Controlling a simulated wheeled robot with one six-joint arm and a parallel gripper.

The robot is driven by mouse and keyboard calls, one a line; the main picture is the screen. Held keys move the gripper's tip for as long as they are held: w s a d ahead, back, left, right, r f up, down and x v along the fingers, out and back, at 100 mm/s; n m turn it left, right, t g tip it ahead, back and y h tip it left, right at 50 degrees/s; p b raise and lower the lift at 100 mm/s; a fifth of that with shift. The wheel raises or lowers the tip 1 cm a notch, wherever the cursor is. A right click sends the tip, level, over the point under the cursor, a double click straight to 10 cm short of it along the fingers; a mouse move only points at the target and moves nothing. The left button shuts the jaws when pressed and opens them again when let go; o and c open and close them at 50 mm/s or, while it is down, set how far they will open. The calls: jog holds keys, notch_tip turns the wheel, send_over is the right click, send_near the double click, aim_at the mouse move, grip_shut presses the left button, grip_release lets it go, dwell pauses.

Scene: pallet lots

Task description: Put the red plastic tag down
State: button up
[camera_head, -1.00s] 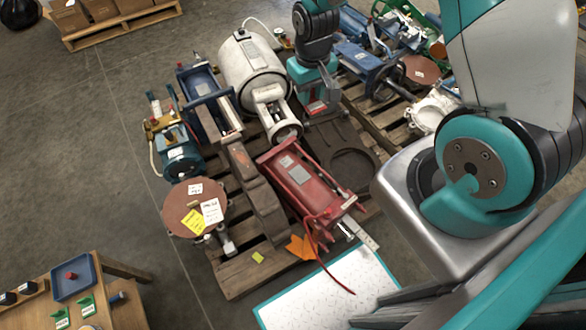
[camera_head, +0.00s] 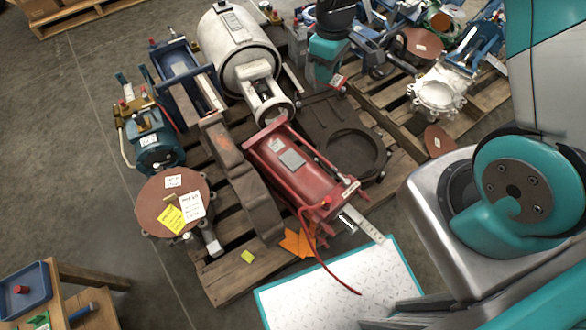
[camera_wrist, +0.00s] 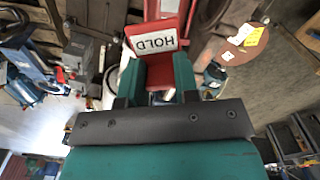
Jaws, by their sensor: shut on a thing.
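The red plastic tag (camera_wrist: 153,31) with a white HOLD label is between the two teal fingers of my gripper (camera_wrist: 159,72) in the wrist view. The fingers are shut on its lower part, and the label faces the camera. In the head view my gripper (camera_head: 333,76) is at the top centre, over the loaded pallet, with the small red-and-white tag (camera_head: 338,82) at its tip. I cannot tell how high the tag hangs or whether it touches anything below.
A wooden pallet (camera_head: 232,287) carries a red cylinder unit (camera_head: 318,190), a white tank (camera_head: 232,42), a blue pump (camera_head: 158,150) and a rusty disc (camera_head: 150,215) with paper tags. A second loaded pallet (camera_head: 400,118) lies to the right. A blue tray (camera_head: 38,290) stands lower left; grey floor on the left is clear.

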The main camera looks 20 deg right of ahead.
aim_at(289, 161)
jog(key=w+a+f+n+b, duration=0.2)
jog(key=a+f+n+b, duration=0.2)
jog(key=f+n+b, duration=0.55)
jog(key=w+a+f+n+b, duration=0.2)
jog(key=a+f+n+b, duration=0.25)
jog(key=f+b, duration=0.9)
jog(key=shift+n, duration=0.3)
jog(key=f+b, duration=0.4)
jog(key=f, duration=0.1)
jog(key=f+b, duration=0.5)
jog(key=f, duration=0.1)
jog(key=f+b, duration=0.4)
jog(key=f, duration=0.1)
jog(key=shift+w+d+f+b, duration=0.15)
jog(key=shift+d+f+b, duration=0.05)
jog(key=shift+d+b, duration=0.15)
jog(key=shift+r, duration=0.1)
jog(key=o, duration=0.9)
